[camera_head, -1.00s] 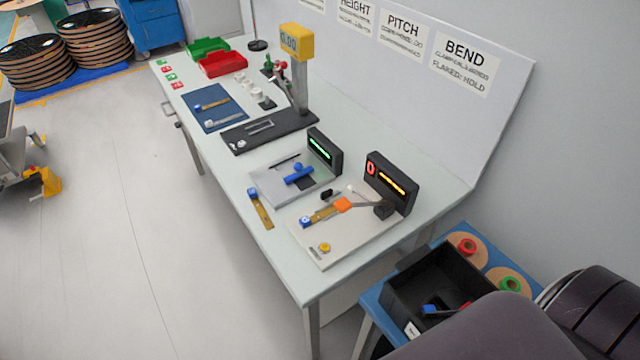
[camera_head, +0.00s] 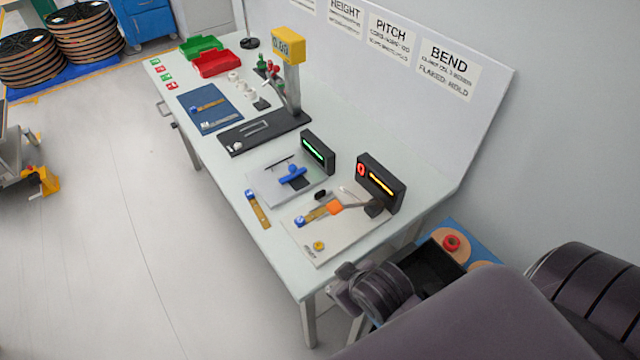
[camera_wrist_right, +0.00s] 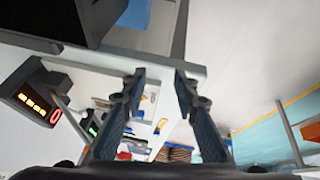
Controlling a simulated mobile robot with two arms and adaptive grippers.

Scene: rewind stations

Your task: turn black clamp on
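A small black clamp-like piece (camera_head: 321,194) sits on the pale plate (camera_head: 322,247) of the station with the orange-lit display (camera_head: 382,182). An orange block (camera_head: 335,208) on a grey lever is beside it, and a brass strip with a blue end (camera_head: 310,216) lies on the plate. My right arm comes in from the lower right, its dark wrist end below the bench's near right corner, apart from the clamp. In the right wrist view my right gripper (camera_wrist_right: 160,88) is open and empty. My left gripper is not in view.
The neighbouring station has a green-lit display (camera_head: 318,151) and blue handle (camera_head: 292,175). Another brass strip (camera_head: 258,210) lies on the bench. A black bin (camera_head: 432,268) stands on a blue side table, partly behind my arm.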

